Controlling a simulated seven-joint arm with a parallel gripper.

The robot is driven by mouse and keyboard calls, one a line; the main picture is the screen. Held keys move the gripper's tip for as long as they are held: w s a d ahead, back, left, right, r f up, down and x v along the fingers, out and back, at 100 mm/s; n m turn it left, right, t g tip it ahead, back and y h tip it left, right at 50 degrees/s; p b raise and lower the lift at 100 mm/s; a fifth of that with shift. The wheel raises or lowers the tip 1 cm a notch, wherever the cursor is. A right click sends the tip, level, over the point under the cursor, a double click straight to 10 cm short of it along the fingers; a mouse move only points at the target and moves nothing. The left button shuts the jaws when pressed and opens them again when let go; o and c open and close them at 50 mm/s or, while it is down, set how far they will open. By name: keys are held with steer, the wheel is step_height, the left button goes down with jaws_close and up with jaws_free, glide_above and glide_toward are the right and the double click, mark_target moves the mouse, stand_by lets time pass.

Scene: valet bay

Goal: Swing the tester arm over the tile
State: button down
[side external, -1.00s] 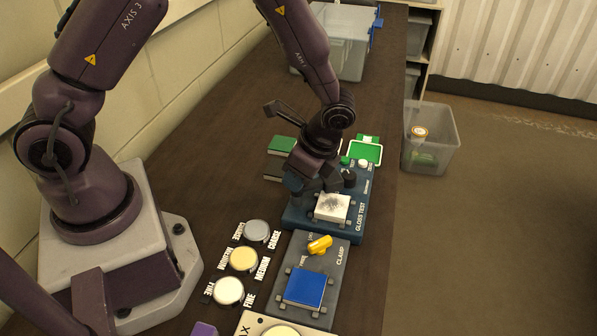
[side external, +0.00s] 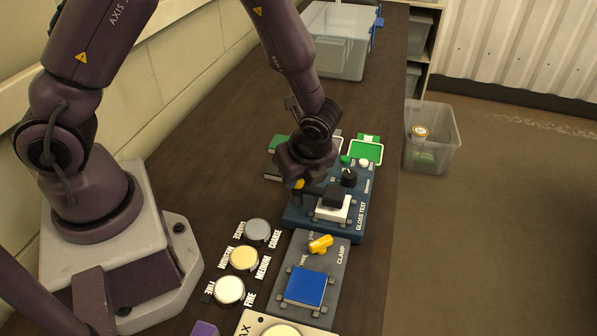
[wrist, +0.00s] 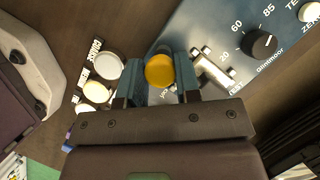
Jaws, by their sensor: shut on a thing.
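The blue gloss tester (side external: 358,225) lies on the bench in the side view. A white tile (side external: 328,214) sits on it between small clips, and the tester arm's dark head (side external: 335,196) is over part of the tile. My gripper (side external: 300,184) is down at the left of the head, and a bit of yellow shows at its tip. In the wrist view my gripper (wrist: 161,80) has its teal fingers shut on a round yellow knob (wrist: 160,70). The tile (wrist: 212,74) shows partly to the right of the fingers; the tester arm's link is mostly hidden.
A black dial (side external: 349,177) stands behind the tile. A clamp block with a blue square (side external: 305,287) and a yellow lever (side external: 320,245) lies in front. Several round pads (side external: 243,258) are at left. Green-framed trays (side external: 365,152) are behind.

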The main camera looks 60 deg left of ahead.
stand_by(0.4)
steer(key=c, duration=0.8)
jaws_free()
steer(key=v, duration=1.3)
steer(key=s+a+r+n+t+h, duration=0.1)
steer(key=s+a+r+n+t, duration=0.1)
steer(key=s+r+n, duration=0.2)
steer(key=s+a+r+n+t+h, duration=0.1)
steer(key=s+r+n, duration=0.3)
steer(key=n, duration=0.4)
steer(key=s+a+r+n+t+h, duration=0.2)
steer(key=s+a+r+n, duration=0.1)
steer(key=s+r+n, duration=0.2)
steer(key=shift+a+r+n+t, duration=0.3)
steer(key=shift+a+r+n, duration=0.05)
steer(key=shift+r+n, duration=0.15)
